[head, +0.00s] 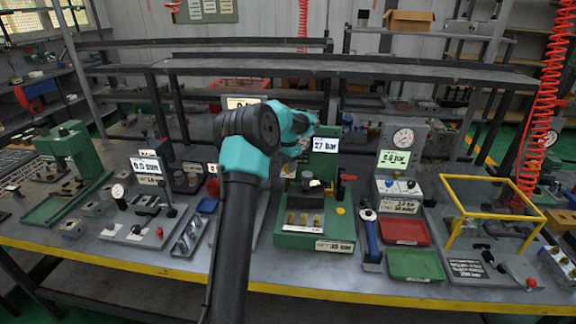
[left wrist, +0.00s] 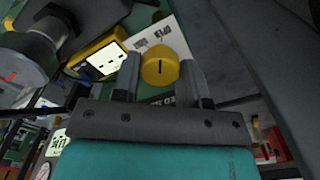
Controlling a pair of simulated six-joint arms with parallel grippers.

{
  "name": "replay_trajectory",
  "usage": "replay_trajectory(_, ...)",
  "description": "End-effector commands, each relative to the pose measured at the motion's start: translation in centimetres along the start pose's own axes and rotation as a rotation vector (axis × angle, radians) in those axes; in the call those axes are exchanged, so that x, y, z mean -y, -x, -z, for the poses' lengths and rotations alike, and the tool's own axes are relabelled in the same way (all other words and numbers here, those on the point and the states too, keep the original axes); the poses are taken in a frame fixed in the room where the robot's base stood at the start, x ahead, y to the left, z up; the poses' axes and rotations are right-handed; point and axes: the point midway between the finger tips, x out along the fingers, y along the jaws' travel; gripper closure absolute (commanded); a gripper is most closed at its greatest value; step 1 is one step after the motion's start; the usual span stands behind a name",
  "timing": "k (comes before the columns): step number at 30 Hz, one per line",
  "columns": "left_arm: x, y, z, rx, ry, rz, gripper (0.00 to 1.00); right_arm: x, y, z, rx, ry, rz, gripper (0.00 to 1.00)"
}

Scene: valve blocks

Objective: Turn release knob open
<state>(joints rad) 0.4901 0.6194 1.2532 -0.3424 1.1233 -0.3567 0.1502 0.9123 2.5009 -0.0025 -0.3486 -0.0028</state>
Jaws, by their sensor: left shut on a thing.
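In the left wrist view, a round yellow knob (left wrist: 159,66) with a dark slot mark sits on a green panel. My left gripper (left wrist: 160,75) has one finger on each side of it and is shut on it. The slot mark runs roughly along the fingers. In the head view my left arm reaches across the middle of the bench to the back, and its wrist (head: 288,124) is left of a display reading 27 bar (head: 325,145). The fingers and the held knob are hidden there. My right gripper is not in view.
A yellow-framed display (left wrist: 105,58) stands left of the knob, near the left finger. The bench holds a green fixture (head: 315,238), a red tray (head: 403,231), a green tray (head: 414,265) and a yellow frame (head: 495,183). A dark shelf (head: 400,69) spans the back.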

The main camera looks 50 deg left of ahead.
Motion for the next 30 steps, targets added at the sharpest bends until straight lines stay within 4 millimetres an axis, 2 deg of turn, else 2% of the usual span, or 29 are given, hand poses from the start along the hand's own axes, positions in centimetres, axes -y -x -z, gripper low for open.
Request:
replay_trajectory(8,0.04,0.11,0.06,-0.003,-0.098,0.002,0.84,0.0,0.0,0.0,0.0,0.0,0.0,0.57)
replay_trajectory(21,0.04,0.13,0.06,-0.003,-0.112,0.002,0.84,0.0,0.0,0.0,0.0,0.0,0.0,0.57)
replay_trajectory(22,0.04,0.13,0.06,-0.003,-0.112,0.002,0.59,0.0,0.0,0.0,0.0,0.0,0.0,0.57)
replay_trajectory(30,0.02,0.07,0.03,-0.002,-0.111,0.001,0.35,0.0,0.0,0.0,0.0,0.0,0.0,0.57)
